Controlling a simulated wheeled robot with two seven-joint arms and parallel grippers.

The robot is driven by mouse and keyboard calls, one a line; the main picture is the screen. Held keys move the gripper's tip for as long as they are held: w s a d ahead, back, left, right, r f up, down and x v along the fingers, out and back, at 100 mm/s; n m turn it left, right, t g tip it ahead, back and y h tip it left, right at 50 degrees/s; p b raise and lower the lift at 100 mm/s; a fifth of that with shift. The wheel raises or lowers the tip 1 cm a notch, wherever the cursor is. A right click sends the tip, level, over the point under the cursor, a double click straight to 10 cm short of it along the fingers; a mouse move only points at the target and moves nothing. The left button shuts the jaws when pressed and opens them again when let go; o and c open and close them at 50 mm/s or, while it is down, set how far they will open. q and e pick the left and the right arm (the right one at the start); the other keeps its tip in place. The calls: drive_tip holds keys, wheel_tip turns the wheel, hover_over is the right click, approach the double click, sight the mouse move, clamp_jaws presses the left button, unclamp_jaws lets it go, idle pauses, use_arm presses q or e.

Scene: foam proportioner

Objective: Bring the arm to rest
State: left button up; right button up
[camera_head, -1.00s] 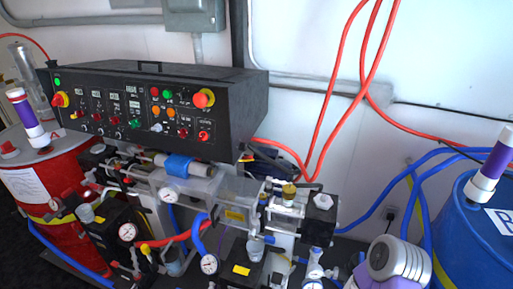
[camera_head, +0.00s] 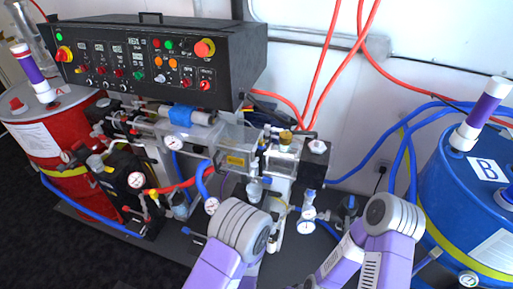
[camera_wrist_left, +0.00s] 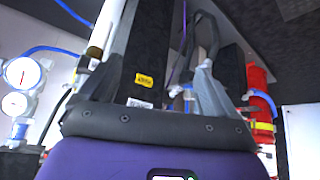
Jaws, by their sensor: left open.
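My left gripper (camera_wrist_left: 158,48) shows in the left wrist view with its two grey fingers apart. I see nothing held between them. A dark block with a yellow label (camera_wrist_left: 144,80) lies behind the fingers; I cannot tell how far away it is. In the head view, purple and grey links of my arms (camera_head: 240,228) rise from the bottom edge, in front of the machine. A second purple and grey link (camera_head: 390,218) is at the lower right. Neither gripper shows in the head view. My right gripper is out of sight.
The foam proportioner (camera_head: 150,60) with its black control panel fills the left and middle. A red drum (camera_head: 50,140) stands left, a blue drum (camera_head: 450,190) right. Blue hoses (camera_head: 400,150) and gauges, also in the wrist view (camera_wrist_left: 20,72), are near. Dark floor (camera_head: 40,240) is clear at lower left.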

use_arm(q)
drive_tip(key=s+a+f+g+h, duration=0.1)
drive_tip(key=s+a+g+h, duration=0.3)
drive_tip(key=s+g+h, duration=0.1)
drive_tip(key=shift+s+f+n+g+p, duration=0.25)
drive_tip(key=shift+s+g, duration=0.25)
drive_tip(key=shift+s, duration=0.7)
